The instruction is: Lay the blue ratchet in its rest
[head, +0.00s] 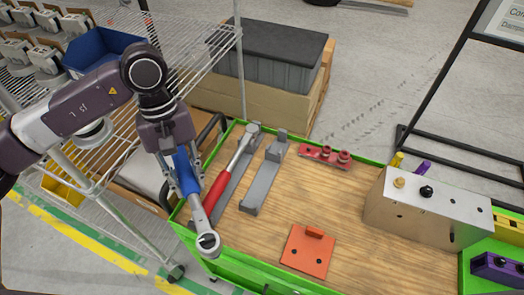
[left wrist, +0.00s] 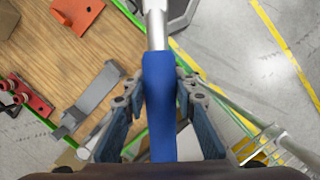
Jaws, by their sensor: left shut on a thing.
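My left gripper (head: 186,180) is shut on the handle of the blue ratchet (head: 197,212), above the left edge of the wooden worktop. The ratchet's round steel head points toward the front of the worktop. In the left wrist view the blue handle (left wrist: 160,90) runs between the two fingers (left wrist: 158,92), its steel shaft pointing away. An empty grey rest (head: 262,185) lies on the worktop to the right of the gripper; it also shows in the left wrist view (left wrist: 92,98). A red-handled ratchet (head: 217,187) lies in another grey rest between them. My right gripper is not in view.
The green-edged worktop (head: 350,215) also carries an orange block plate (head: 307,250), a red fixture (head: 326,156) and a metal box (head: 435,207) with knobs. A wire rack (head: 200,55) stands behind on the left. The middle of the worktop is clear.

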